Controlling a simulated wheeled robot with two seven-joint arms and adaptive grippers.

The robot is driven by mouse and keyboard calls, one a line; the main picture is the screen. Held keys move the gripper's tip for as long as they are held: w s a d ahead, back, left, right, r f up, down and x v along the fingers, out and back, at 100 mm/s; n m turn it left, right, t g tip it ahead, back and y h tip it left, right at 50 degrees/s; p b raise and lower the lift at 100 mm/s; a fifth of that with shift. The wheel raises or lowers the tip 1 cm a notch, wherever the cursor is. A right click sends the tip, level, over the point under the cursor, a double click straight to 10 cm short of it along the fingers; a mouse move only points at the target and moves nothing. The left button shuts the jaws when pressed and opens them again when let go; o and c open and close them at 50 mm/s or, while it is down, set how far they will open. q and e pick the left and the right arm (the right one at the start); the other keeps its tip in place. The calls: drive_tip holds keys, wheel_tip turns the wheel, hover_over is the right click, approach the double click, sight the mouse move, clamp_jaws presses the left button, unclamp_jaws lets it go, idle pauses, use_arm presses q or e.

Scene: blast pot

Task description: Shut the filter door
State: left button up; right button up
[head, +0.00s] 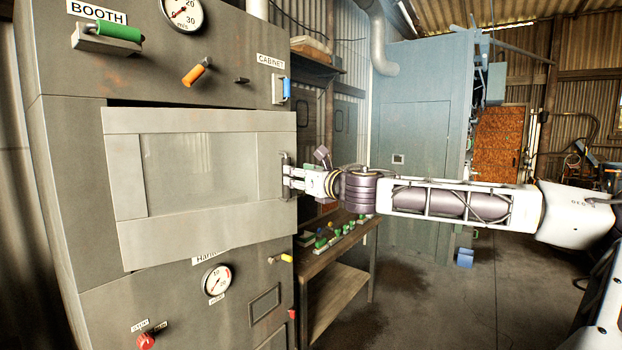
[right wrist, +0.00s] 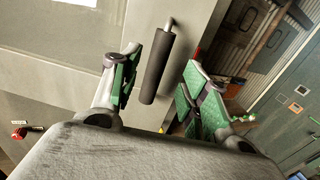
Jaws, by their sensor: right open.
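The filter door (head: 200,236) is the wide grey panel with a pale window on the front of the grey cabinet in the head view. A dark gap shows along its top left edge, and the panel sits askew to the cabinet face, so it looks ajar. Its upright dark handle (head: 284,162) is at the right edge. My right gripper (head: 288,180) is at this handle. In the right wrist view the handle (right wrist: 158,65) stands between the fingers of the open gripper (right wrist: 160,88), apart from both. My left gripper is not in view.
Above the door are a green lever (head: 119,31), an orange lever (head: 196,72) and a gauge (head: 184,12). Below it is another gauge (head: 217,280). A wooden bench (head: 337,281) with small parts stands right of the cabinet. The concrete floor farther right is open.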

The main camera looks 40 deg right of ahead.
drive_tip(key=shift+s+a, duration=0.2)
drive_tip(key=shift+s, duration=0.95)
drive_tip(key=shift+s+a, duration=0.15)
drive_tip(key=shift+s, duration=0.95)
drive_tip(key=shift+s, duration=0.1)
drive_tip(key=shift+m, duration=0.4)
